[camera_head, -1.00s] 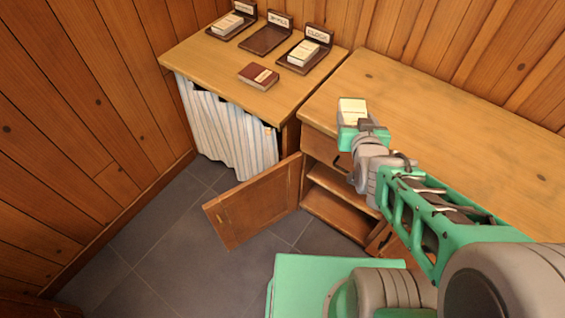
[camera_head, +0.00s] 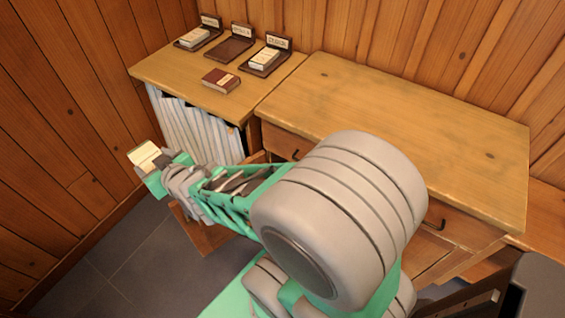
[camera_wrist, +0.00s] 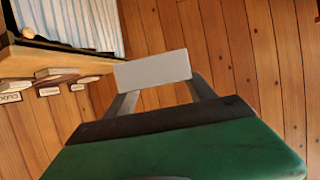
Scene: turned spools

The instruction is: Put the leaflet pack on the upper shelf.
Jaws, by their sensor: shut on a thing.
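A small cream pack (camera_head: 144,152), which I take to be the leaflet pack, is held in my gripper (camera_head: 152,168) at the left of the head view. In the wrist view the pack (camera_wrist: 152,69) is a pale block between the two fingertips, and the gripper is shut on it. It is in the air, apart from any surface. My arm hides the shelves inside the cabinet now.
Wooden walls close off the left and back. Grey floor is free at lower left.

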